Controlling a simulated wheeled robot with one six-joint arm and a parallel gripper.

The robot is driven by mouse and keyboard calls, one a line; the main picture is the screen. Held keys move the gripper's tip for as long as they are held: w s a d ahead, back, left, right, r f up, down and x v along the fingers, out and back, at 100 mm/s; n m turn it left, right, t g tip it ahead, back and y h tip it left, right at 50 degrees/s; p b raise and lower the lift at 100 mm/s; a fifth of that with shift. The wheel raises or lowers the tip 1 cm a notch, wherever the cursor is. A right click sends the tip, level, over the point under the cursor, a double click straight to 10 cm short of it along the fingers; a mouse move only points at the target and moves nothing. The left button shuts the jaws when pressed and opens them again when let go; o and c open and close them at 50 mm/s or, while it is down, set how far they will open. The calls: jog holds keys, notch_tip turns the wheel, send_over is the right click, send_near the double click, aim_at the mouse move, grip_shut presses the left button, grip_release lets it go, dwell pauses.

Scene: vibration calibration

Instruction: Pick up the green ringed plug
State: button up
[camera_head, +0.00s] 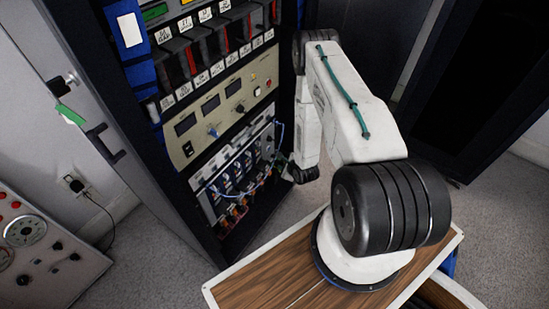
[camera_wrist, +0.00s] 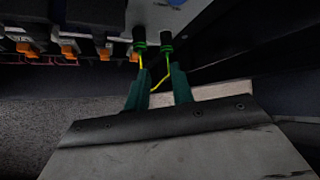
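Two dark plugs with green rings show at the top middle of the wrist view, a left plug (camera_wrist: 139,42) and a right plug (camera_wrist: 165,45). They sit side by side against a light panel, and a yellow wire (camera_wrist: 166,68) runs from them toward my gripper. My gripper (camera_wrist: 161,69) has two green fingers, spread apart, just short of the plugs. Part of the yellow wire shows between the fingers; I cannot tell whether it touches them. In the head view, my arm reaches to the rack's lower panel, where the plugs are too small to make out.
The open rack (camera_head: 215,110) holds panels with switches and displays. Its lower panel (camera_head: 235,170) carries several cables, including a blue one. Orange connectors (camera_wrist: 69,50) line the left of the wrist view. A grey console (camera_head: 40,250) stands lower left.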

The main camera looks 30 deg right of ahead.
aim_at(274, 157)
jog(key=shift+m+t, duration=0.3)
jog(key=shift+m, duration=0.3)
jog(key=x, duration=0.5)
jog(key=w+r+x, duration=0.1)
jog(key=x, duration=0.2)
jog(key=shift+r, duration=0.15)
grip_shut()
